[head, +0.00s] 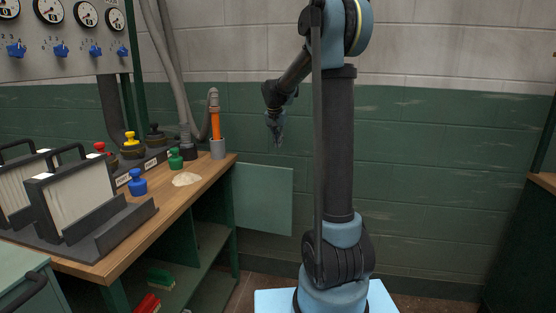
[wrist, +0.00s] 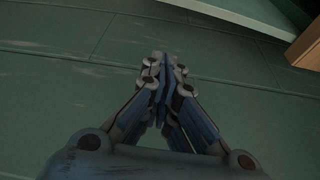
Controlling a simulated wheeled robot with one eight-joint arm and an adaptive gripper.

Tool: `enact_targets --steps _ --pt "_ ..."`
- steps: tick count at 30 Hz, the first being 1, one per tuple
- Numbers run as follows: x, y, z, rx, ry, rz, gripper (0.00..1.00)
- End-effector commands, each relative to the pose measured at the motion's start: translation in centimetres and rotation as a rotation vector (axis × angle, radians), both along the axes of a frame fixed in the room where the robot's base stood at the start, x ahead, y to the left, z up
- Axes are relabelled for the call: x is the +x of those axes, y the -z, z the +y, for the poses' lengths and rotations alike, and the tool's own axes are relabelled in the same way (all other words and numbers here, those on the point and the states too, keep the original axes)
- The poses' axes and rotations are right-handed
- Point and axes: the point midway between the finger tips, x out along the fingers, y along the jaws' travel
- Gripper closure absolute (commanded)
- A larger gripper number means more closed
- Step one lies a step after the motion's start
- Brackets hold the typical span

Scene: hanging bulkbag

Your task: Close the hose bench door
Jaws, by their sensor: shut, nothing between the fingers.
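The hose bench door (head: 264,198) is a flat green panel standing open at the right end of the hose bench (head: 189,190). It sticks out to the right from the bench's end, in front of the green wall. My gripper (head: 277,140) hangs in the air above the door's top edge, apart from it, with its fingers pointing down. In the wrist view my gripper (wrist: 161,62) has its fingertips together with nothing between them. The green wall fills most of that view, and a wooden edge (wrist: 308,42) shows at the upper right.
Brushes (head: 160,277) lie on the lower shelf. Another wooden-topped bench (head: 543,183) is at the far right. The floor between is mostly hidden by my body.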

Motion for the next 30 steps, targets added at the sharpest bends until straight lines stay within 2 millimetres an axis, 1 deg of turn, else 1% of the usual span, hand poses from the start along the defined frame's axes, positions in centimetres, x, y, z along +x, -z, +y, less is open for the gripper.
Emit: enact_targets --steps 5,15,22,27,30 --pt "0.6 1.5 -0.1 0.0 0.001 0.0 1.0" --pt "2.2 6.7 -0.8 0.0 0.0 0.0 1.0" --pt "3.1 9.4 -1.2 0.0 0.001 0.0 1.0" --pt "1.2 9.3 -0.4 0.0 -0.003 0.0 1.0" --pt "0.4 9.3 -0.1 0.001 -0.001 0.0 1.0"
